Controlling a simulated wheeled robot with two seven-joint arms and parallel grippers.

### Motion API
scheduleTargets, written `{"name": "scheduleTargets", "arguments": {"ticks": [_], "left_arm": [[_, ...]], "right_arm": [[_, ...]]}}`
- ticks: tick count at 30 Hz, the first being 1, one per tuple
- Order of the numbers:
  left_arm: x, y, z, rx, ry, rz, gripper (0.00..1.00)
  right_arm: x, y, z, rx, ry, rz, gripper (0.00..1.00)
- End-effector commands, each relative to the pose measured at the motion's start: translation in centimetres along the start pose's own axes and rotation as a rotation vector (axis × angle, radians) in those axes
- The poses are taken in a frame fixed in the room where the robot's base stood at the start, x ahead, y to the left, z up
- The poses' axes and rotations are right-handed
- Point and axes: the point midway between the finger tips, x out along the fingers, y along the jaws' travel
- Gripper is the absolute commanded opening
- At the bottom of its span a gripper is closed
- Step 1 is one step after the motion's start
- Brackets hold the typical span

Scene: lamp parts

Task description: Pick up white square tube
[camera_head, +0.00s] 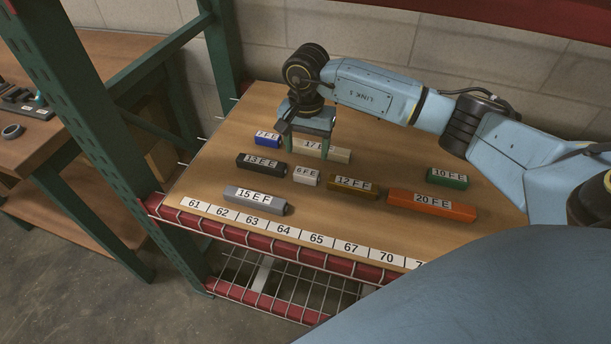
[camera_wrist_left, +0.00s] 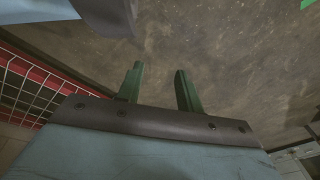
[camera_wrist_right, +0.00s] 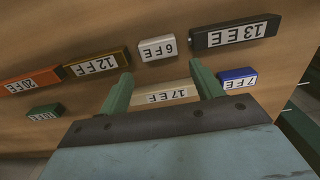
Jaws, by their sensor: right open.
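The white square tube (camera_head: 306,176), a short piece labelled 6 FE, lies on the wooden shelf top. In the right wrist view the white tube (camera_wrist_right: 158,48) lies just beyond my fingertips.
Around the white tube lie a black tube (camera_head: 261,163), a blue tube (camera_head: 267,140), a brown tube (camera_head: 353,187), a grey tube (camera_head: 255,200), an orange tube (camera_head: 432,205) and a green tube (camera_head: 446,178). A green rack post (camera_head: 95,130) stands at the left.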

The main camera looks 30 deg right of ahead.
Motion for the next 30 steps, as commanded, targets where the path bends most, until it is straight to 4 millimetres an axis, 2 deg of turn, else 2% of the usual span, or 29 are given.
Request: {"name": "scheduleTargets", "arguments": {"ticks": [1,8,16,26,30], "left_arm": [[-0.1,-0.1,-0.3,-0.002,0.003,-0.001,0.36],[-0.6,-0.2,-1.1,-0.005,0.007,-0.003,0.36],[-1.9,-0.5,-3.2,-0.014,0.023,-0.007,0.36],[-2.4,-0.5,-3.6,-0.016,0.025,-0.008,0.36],[-2.4,-0.5,-3.6,-0.016,0.025,-0.008,0.36]], "right_arm": [[0.9,0.0,0.1,0.001,-0.002,0.001,0.65],[2.5,0.0,0.1,0.001,-0.002,-0.001,0.65],[6.4,0.3,0.2,0.002,-0.004,-0.001,0.65],[7.0,0.3,0.1,0.001,-0.001,-0.003,0.65],[7.0,0.3,0.1,0.001,-0.001,-0.002,0.48]]}}
